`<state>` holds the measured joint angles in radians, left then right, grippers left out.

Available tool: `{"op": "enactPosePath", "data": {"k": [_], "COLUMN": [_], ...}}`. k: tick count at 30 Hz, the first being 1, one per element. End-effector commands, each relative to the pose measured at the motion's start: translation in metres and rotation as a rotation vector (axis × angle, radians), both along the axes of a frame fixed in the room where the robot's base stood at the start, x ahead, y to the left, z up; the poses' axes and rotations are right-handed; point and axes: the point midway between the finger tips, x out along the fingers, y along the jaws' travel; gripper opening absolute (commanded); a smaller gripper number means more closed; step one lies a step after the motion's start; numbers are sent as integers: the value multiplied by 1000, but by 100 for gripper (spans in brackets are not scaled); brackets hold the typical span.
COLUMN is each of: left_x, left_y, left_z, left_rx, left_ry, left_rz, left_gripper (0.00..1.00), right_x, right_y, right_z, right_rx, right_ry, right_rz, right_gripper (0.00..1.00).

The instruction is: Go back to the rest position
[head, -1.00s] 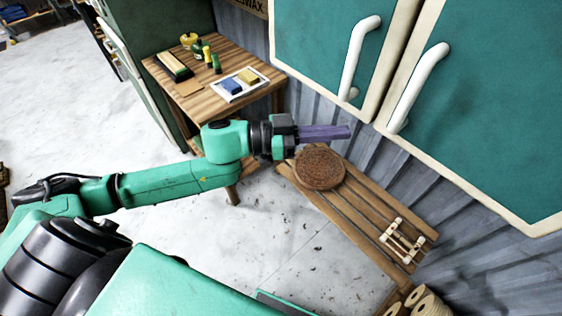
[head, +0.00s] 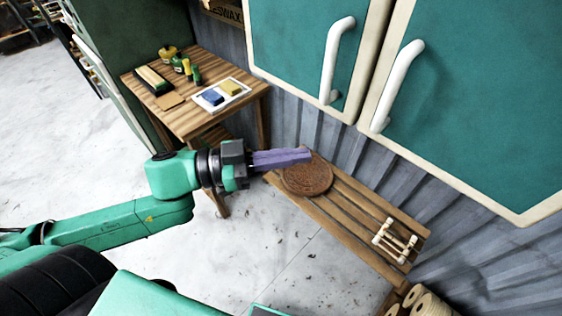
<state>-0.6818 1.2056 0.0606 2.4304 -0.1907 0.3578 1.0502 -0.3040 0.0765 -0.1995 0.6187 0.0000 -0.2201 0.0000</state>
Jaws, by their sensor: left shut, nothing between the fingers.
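My left gripper (head: 282,158) has purple fingers, closed together and empty. It points right, and in the picture its fingers overlap the far edge of a round brown woven piece (head: 308,177). That piece lies on a low slatted wooden bench (head: 345,232). I cannot tell how high the fingers are above it. My left arm reaches in from the left over the grey floor. My right gripper is not in the head view.
Teal cabinets (head: 470,110) with white handles hang at right. A pale frame (head: 394,241) lies on the bench. Spools (head: 425,303) stand lower right.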

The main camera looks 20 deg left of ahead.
Motion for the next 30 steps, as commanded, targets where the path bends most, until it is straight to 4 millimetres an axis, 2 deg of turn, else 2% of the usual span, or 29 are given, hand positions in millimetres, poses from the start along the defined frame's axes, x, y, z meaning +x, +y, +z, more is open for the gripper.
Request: {"op": "enactPosePath", "data": {"k": [6, 12, 19, 22, 23, 26, 30], "left_x": [-18, -27, -27, -18, -12, 16, 51], "left_y": [9, 14, 14, 24, 31, 71, 148], "left_z": [2, 0, -1, -10, -16, -51, -120], "left_rx": [-3, 3, 4, 14, 22, 68, 160], "left_ry": [3, 1, 0, 1, 1, 7, 45], "left_rz": [2, 1, 1, 40, 67, 206, 451], "left_gripper": [0, 0, 0, 0, 0, 0, 0], "right_x": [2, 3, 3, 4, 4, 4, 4], "right_y": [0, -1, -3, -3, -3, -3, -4], "right_z": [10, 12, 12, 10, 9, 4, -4], "right_rx": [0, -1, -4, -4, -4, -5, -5], "right_ry": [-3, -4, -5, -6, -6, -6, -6], "right_rz": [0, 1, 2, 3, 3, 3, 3], "right_gripper": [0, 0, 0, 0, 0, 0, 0]}}
